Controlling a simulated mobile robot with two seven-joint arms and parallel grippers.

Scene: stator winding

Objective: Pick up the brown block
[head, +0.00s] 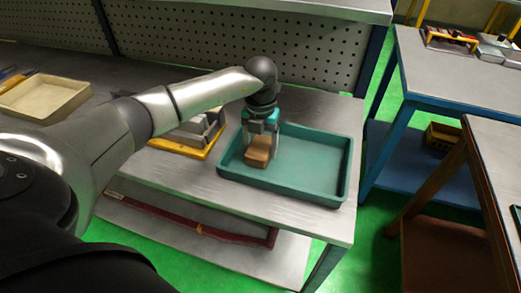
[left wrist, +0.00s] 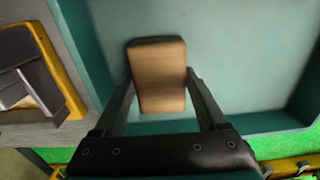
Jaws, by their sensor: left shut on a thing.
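The brown block (head: 257,152) is in the left part of the green tray (head: 325,197) on the workbench. It also shows in the left wrist view (left wrist: 158,75) as a light brown block with a darker far end. My left gripper (head: 261,150) comes down from above and is shut on the block, with one finger on each side of it. The wrist view also shows both fingers (left wrist: 160,88) against the block's sides. I cannot tell whether the block touches the tray floor. My right gripper is not in view.
A yellow-edged holder (head: 186,148) with grey parts stands left of the tray, also in the wrist view (left wrist: 57,75). A beige tray (head: 43,97) lies far left. A pegboard (head: 235,42) stands behind the bench. The tray's right side is empty.

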